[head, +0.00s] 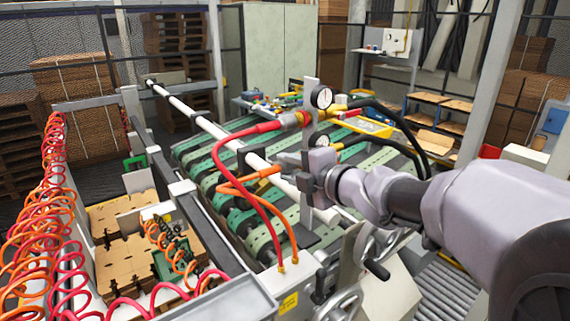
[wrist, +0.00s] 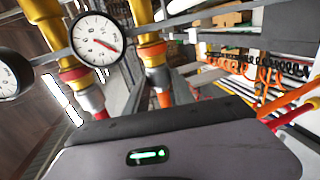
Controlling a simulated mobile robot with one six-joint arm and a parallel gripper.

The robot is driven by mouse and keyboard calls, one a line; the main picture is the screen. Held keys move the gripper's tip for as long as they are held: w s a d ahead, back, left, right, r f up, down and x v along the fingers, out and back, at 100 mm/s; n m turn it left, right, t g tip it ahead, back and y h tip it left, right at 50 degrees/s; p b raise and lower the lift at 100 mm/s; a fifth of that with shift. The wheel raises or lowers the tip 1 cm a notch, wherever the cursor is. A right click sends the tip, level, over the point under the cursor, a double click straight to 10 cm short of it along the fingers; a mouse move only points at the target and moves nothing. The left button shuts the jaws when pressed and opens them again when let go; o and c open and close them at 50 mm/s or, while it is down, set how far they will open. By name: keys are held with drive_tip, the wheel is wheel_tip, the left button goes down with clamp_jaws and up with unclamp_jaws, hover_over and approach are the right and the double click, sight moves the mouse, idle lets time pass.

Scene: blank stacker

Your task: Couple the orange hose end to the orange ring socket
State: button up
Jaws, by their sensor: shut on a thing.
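The orange hose (head: 231,188) rises from a grey box and bends over to my gripper (head: 293,172). My gripper is shut on the orange hose end, which the fingers partly hide in the head view. In the wrist view the orange hose end (wrist: 163,98) shows beyond the gripper body, with a silver tip. The tip lines up with a brass fitting bearing the orange ring socket (wrist: 150,38). They look touching or nearly so; I cannot tell whether they are joined. In the head view my gripper hides this socket.
A red hose (head: 222,145) runs to the upper brass fitting (head: 289,120), beside a round gauge (head: 321,97). A second gauge (head: 322,141) sits below. A grey post carries them. Coiled hoses (head: 50,220) hang at left; handwheels (head: 340,302) stand below my arm.

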drive_tip(key=o, duration=0.8)
drive_tip(key=shift+d, duration=0.15)
drive_tip(key=shift+c, duration=0.9)
drive_tip(key=f+p+v, duration=0.1)
drive_tip(key=v, duration=0.8)
drive_tip(key=shift+s+d+p, duration=0.2)
drive_tip(key=shift+s+p, duration=0.1)
drive_tip(key=shift+s, duration=0.1)
drive_tip(key=shift+r, duration=0.15)
